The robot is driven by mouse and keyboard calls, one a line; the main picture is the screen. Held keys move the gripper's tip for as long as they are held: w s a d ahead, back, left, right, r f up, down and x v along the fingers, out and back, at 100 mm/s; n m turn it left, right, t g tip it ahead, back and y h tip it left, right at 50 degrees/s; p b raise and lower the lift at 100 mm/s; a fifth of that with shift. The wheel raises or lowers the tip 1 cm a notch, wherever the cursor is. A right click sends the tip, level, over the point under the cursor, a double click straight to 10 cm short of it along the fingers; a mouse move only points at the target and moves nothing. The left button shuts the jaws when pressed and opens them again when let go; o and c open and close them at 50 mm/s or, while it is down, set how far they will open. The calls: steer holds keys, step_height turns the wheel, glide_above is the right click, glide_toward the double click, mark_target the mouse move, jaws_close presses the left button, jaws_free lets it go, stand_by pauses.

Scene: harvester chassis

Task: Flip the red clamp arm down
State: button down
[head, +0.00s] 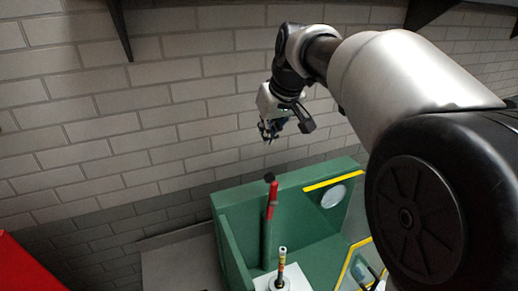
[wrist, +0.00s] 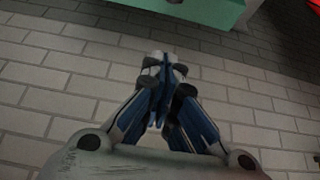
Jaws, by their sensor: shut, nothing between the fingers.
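The red clamp arm (head: 272,201) stands upright, with a dark knob at its top, at the green chassis (head: 232,236) in the head view. A green post continues below it. My gripper (head: 268,138) is above the clamp arm, apart from it, in front of the brick wall. In the wrist view, the blue fingers of my gripper (wrist: 164,68) are together with nothing between them. The clamp arm cannot be made out in the wrist view, where only a green edge of the chassis (wrist: 190,9) shows at the top.
A small striped cylinder (head: 282,261) stands on a white plate inside the chassis. Yellow-edged panels (head: 334,181) are at its right. A red surface (head: 25,268) is at the lower left. The brick wall (head: 100,120) is behind. Dark brackets hang at the top. Air around my gripper looks clear.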

step_height(320, 180, down, 9)
steer(key=shift+w+f, duration=0.2)
steer(key=shift+w, duration=0.2)
stand_by(0.8)
steer(key=shift+s+a, duration=0.1)
steer(key=shift+f+b, duration=0.15)
steer(key=shift+b, duration=0.5)
